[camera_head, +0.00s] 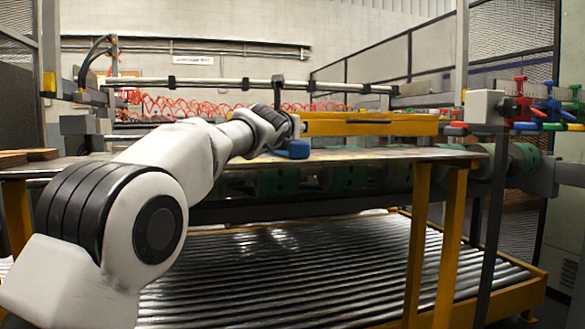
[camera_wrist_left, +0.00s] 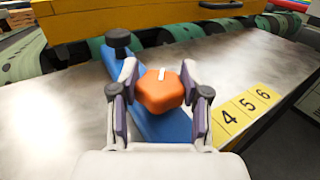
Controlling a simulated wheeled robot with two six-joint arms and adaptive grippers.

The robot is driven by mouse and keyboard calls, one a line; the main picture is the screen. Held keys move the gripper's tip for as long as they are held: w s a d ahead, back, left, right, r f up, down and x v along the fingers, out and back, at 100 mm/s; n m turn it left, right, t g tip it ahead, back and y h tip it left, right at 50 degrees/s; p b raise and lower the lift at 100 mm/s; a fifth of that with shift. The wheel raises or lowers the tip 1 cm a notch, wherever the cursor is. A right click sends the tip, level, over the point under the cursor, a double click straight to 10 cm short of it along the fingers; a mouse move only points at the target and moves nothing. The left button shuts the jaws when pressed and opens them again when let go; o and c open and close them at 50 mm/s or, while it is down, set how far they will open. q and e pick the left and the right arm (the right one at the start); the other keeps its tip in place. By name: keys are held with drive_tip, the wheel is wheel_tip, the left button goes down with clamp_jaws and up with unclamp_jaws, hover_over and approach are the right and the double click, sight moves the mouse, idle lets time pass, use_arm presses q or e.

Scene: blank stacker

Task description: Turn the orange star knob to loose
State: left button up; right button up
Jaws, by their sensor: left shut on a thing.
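The orange star knob (camera_wrist_left: 160,92) stands on a blue bar-shaped part in the left wrist view, with a white mark on its top. My left gripper (camera_wrist_left: 160,85) has one finger on each side of the knob and is shut on it. The blue part (camera_wrist_left: 165,126) lies on the metal table and runs up to a black knob (camera_wrist_left: 118,40). In the head view my left arm reaches to the table, and the blue part (camera_head: 293,150) shows at its end; the orange knob and the fingers are hidden there. My right gripper is in neither view.
Yellow labels numbered 4, 5 and 6 (camera_wrist_left: 240,108) lie on the table right of the knob. A yellow beam (camera_head: 365,126) crosses behind the table (camera_head: 400,155). Green rollers (camera_wrist_left: 75,76) lie beyond it. Colored handles (camera_head: 540,105) stand at the right.

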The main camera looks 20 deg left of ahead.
use_arm(q)
drive_tip(key=shift+f+n+y+b, duration=0.3)
drive_tip(key=shift+f+y+b, duration=0.2)
drive_tip(key=shift+f+y, duration=0.1)
drive_tip(key=shift+r+n+y, duration=0.15)
drive_tip(key=shift+n+y, duration=0.15)
drive_tip(key=shift+y, duration=0.2)
drive_tip(key=shift+r+n+g+y, duration=0.15)
drive_tip(key=shift+n+g+y, duration=0.15)
drive_tip(key=shift+n+y, duration=0.25)
drive_tip(key=shift+r+n+y+p, duration=0.2)
drive_tip(key=shift+n+y+p, duration=0.2)
drive_tip(key=shift+y, duration=0.35)
drive_tip(key=n+g+y+p, duration=0.2)
drive_tip(key=p, duration=0.2)
drive_tip(key=n+g+y+p, duration=0.1)
drive_tip(key=n+y+p, duration=0.1)
drive_tip(key=y+p, duration=0.1)
drive_tip(key=shift+r+g+y+p, duration=0.15)
drive_tip(key=shift+g+y+p, duration=0.15)
drive_tip(key=shift+g+p, duration=0.15)
drive_tip(key=shift+n+y+p, duration=0.35)
drive_tip(key=shift+y+p, duration=0.05)
drive_tip(key=shift+p, duration=0.25)
drive_tip(key=shift+f+g, duration=0.25)
drive_tip(key=shift+f, duration=0.05)
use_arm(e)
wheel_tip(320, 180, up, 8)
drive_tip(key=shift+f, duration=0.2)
